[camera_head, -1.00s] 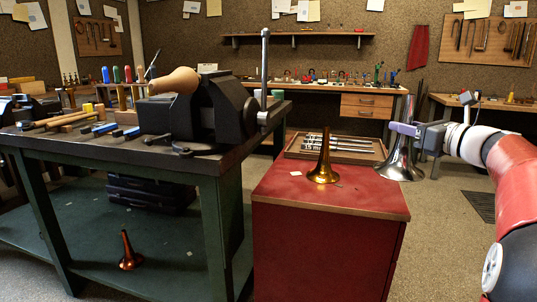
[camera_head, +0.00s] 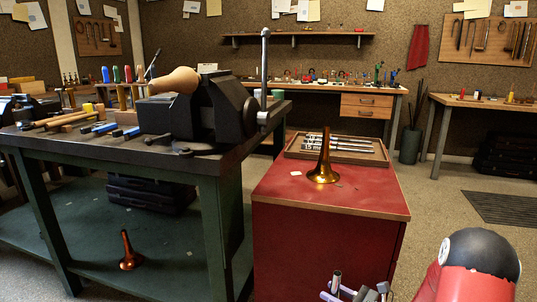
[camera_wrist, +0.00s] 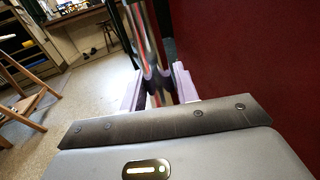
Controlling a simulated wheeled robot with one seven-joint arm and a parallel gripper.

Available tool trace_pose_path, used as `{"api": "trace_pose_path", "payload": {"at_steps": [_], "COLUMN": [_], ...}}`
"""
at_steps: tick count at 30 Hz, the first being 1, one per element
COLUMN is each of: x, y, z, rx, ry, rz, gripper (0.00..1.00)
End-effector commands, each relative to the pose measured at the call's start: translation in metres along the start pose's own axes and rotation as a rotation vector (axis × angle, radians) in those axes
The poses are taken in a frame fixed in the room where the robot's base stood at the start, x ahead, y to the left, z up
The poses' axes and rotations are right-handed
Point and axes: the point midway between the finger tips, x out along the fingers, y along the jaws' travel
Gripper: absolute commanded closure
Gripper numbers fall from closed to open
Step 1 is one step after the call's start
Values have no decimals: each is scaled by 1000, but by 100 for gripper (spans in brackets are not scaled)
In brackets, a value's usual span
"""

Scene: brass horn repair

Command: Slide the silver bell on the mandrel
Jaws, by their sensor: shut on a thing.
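My gripper (camera_head: 338,291) is at the bottom of the head view, in front of the red cabinet. Its pale purple fingers are shut around the silver bell's shiny narrow tube (camera_head: 336,279). In the wrist view, my gripper (camera_wrist: 158,88) holds the silver bell (camera_wrist: 146,38) between both fingers; its flared end is not visible in either current view. A tan, rounded, tapered piece, which looks like the mandrel (camera_head: 176,81), sticks out leftward from the black vise (camera_head: 225,108) on the green workbench. The silver bell is well apart from it.
The red cabinet (camera_head: 320,235) carries a copper-coloured bell (camera_head: 322,172) and a tray of silver tools (camera_head: 305,152). Another copper bell (camera_head: 130,258) stands on the bench's lower shelf. Hand tools (camera_head: 60,121) lie on the bench's left part. The vise's upright handle (camera_head: 265,70) rises high.

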Motion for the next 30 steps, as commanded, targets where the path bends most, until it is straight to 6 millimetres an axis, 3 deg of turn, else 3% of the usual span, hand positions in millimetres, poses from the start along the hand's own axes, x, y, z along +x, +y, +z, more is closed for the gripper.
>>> {"api": "trace_pose_path", "payload": {"at_steps": [1,3,8,30], "x": [3,7,12,12], "y": [7,14,25,23], "z": [-22,-45,-80,-75], "rx": [10,6,0,-6], "ry": [0,0,-1,0], "rz": [16,35,63,61], "gripper": [99,99,99,99]}}
